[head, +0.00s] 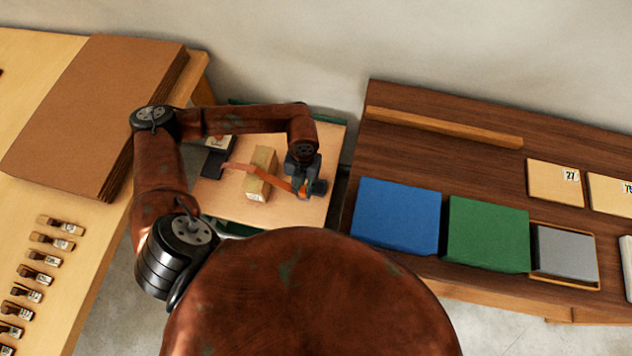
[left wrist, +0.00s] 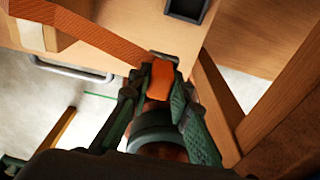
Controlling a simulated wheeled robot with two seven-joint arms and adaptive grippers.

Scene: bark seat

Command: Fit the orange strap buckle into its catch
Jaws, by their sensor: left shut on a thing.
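The orange strap (head: 235,166) runs from a dark block at the left of the small wooden cart top, over a pale wooden block (head: 256,189), to my left gripper (head: 303,188). In the left wrist view, my left gripper (left wrist: 162,85) is shut on the orange buckle (left wrist: 160,78) at the strap's end. A dark, hollow square piece (left wrist: 187,8), which looks like the catch, sits on the wooden top ahead of the fingertips, apart from the buckle. In the head view my gripper makes it hard to pick out. My right gripper is not in view.
The cart top (head: 314,134) stands between a light bench (head: 50,235) with a brown board stack (head: 95,110) and a dark wooden table (head: 400,155) with blue and green blocks. In the left wrist view, a metal handle (left wrist: 70,70) runs along the cart's edge.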

